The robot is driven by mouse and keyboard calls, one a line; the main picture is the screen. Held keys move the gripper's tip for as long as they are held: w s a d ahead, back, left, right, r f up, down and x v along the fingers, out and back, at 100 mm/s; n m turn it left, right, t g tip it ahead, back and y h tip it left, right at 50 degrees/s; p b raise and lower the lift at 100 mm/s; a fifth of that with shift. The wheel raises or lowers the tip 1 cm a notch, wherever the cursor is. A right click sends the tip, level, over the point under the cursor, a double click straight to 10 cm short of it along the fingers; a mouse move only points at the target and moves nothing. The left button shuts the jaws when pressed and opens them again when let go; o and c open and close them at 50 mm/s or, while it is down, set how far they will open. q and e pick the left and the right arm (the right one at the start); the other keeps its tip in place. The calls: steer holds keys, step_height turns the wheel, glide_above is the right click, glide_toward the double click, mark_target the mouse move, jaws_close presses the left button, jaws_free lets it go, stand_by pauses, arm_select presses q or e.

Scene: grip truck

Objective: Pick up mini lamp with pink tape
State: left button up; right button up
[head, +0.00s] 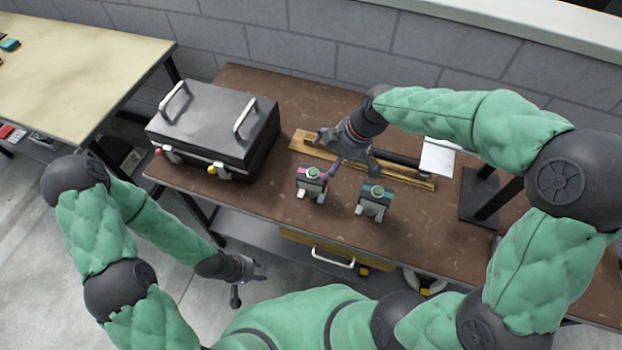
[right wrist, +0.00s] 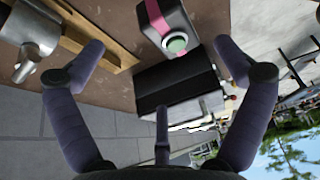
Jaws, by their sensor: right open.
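The mini lamp with pink tape (head: 311,182) stands on the brown workbench (head: 255,212); it is a small grey block with a green round top and a pink band. It also shows in the right wrist view (right wrist: 165,30), between and beyond the fingertips. My right gripper (head: 340,154) is open and empty, just behind and above this lamp, apart from it as far as I can tell. A similar lamp with teal tape (head: 375,198) stands to its right. My left gripper (head: 249,284) hangs low in front of the bench with its fingers spread.
A black case with silver handles (head: 205,115) stands left of the lamps. A wooden strip (head: 400,176) lies behind them, and a black stand (head: 485,195) is at the right. A pale table (head: 90,60) is at the far left. Bench space in front of the case is clear.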

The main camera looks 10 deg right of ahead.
mark_target(319, 171)
steer(key=b+x, duration=0.1)
steer(key=x, duration=0.4)
steer(key=shift+a+b+x, duration=0.1)
steer(key=shift+b+x, duration=0.5)
steer(key=shift+x, duration=0.75)
steer(key=shift+a+b+x, duration=0.15)
steer(key=shift+b+x, duration=0.4)
steer(key=shift+x, duration=0.75)
steer(key=shift+r, duration=0.15)
steer(key=c, duration=1.5)
